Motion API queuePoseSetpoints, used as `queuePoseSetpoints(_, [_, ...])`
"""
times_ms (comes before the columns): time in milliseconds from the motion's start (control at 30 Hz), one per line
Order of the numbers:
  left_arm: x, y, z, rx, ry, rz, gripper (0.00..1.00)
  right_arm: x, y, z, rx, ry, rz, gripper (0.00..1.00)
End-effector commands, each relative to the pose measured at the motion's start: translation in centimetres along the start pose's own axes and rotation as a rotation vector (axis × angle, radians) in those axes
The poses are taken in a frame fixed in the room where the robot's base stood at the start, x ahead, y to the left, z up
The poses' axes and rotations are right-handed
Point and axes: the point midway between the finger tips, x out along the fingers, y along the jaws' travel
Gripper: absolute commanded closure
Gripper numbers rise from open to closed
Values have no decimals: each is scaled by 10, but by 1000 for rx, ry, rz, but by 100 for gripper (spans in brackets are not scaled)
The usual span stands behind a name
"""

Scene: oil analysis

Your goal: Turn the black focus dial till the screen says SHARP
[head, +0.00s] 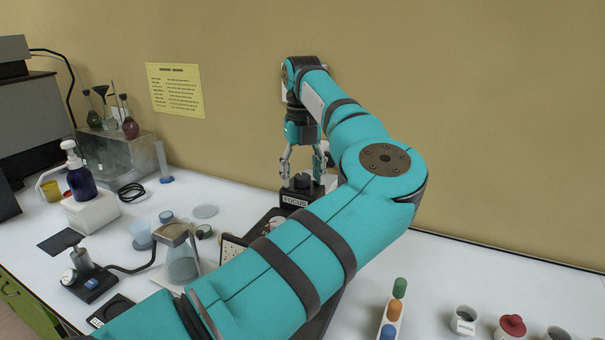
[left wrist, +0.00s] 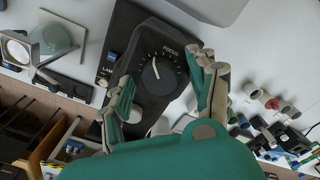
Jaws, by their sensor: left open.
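The black focus dial (head: 302,181) sits on a black housing (head: 294,200) labelled FOCUS, against the back of the bench. In the left wrist view the round dial (left wrist: 158,76) shows a white pointer line and a ring of tick marks around it. My left gripper (head: 301,174) points down over the dial with its fingers apart, one on each side. In the left wrist view the left gripper (left wrist: 164,68) is open around the dial; I cannot tell whether a finger touches it. I see no readable screen. My right gripper is not in view.
My left arm hides much of the bench centre. A glass flask (head: 181,262) stands left of it, with a pump bottle (head: 79,176) farther left. A rack with coloured caps (head: 393,310) and a white cup (head: 463,320) stand at the front right. Bare bench lies behind them.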

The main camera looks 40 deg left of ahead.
Motion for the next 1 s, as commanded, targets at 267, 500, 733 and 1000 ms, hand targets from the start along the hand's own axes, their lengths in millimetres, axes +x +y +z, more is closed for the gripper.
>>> queuePoseSetpoints(267, [-36,0,1,0,-2,-2,41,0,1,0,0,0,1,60])
queuePoseSetpoints(500, [-87,0,1,2,-3,-2,41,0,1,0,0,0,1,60])
queuePoseSetpoints(733, [-115,0,0,0,-1,-1,41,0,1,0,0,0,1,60])
queuePoseSetpoints(1000, [-120,0,0,0,-1,0,41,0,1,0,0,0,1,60])
